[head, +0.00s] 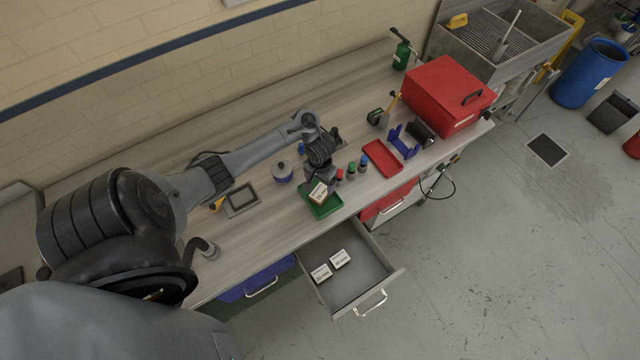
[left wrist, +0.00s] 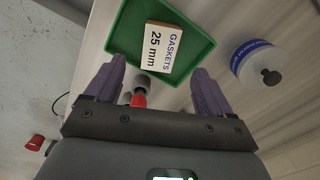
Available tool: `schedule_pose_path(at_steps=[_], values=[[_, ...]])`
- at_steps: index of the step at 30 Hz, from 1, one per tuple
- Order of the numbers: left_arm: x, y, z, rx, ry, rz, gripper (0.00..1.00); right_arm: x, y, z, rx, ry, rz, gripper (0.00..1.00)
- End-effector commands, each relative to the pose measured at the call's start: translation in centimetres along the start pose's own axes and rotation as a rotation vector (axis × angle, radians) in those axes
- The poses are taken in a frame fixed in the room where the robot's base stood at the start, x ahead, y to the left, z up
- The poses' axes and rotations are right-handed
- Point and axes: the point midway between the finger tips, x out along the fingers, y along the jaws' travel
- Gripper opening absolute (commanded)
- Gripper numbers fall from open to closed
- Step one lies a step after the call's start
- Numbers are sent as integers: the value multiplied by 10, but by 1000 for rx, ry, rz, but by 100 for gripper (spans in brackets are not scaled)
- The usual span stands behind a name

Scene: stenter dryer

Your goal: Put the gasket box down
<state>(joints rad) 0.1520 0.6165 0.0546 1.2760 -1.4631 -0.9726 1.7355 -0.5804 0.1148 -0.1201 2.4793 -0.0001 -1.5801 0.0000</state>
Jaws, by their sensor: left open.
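The gasket box (head: 319,192) is a small white and tan box in the green tray (head: 326,210) on the bench. In the left wrist view the box (left wrist: 161,50) reads "GASKETS 25 mm" and lies inside the green tray (left wrist: 122,32), near its edge. My left gripper (head: 318,178) is just above the tray. In the left wrist view its two purple fingers (left wrist: 155,88) are apart, with the box beyond the fingertips and nothing held between them. Two similar white boxes (head: 330,265) lie in the open drawer (head: 362,272). My right gripper does not show.
Several small bottles with red, green and blue caps (head: 351,170) stand right of the tray. A white and blue container (head: 283,172) is to the left. A red tray (head: 382,158), blue holder (head: 404,141) and red toolbox (head: 447,95) are further right. The drawer juts out below the bench edge.

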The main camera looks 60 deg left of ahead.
Motion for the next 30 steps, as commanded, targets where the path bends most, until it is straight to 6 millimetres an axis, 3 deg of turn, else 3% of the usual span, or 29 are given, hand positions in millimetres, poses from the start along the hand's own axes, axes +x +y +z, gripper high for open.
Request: schedule_pose_path(at_steps=[1,6,14,17,22,27,30], values=[[-14,0,0,2,1,-1,83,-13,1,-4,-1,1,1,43],[-32,0,0,2,0,0,83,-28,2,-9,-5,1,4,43],[-39,11,4,44,23,2,83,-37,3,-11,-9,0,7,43],[-33,36,12,138,79,6,83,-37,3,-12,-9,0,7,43],[-33,106,46,370,233,9,83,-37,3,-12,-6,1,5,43],[-73,160,102,537,348,-1,83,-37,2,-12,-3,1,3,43],[-105,172,135,582,366,1,83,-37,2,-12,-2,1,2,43]])
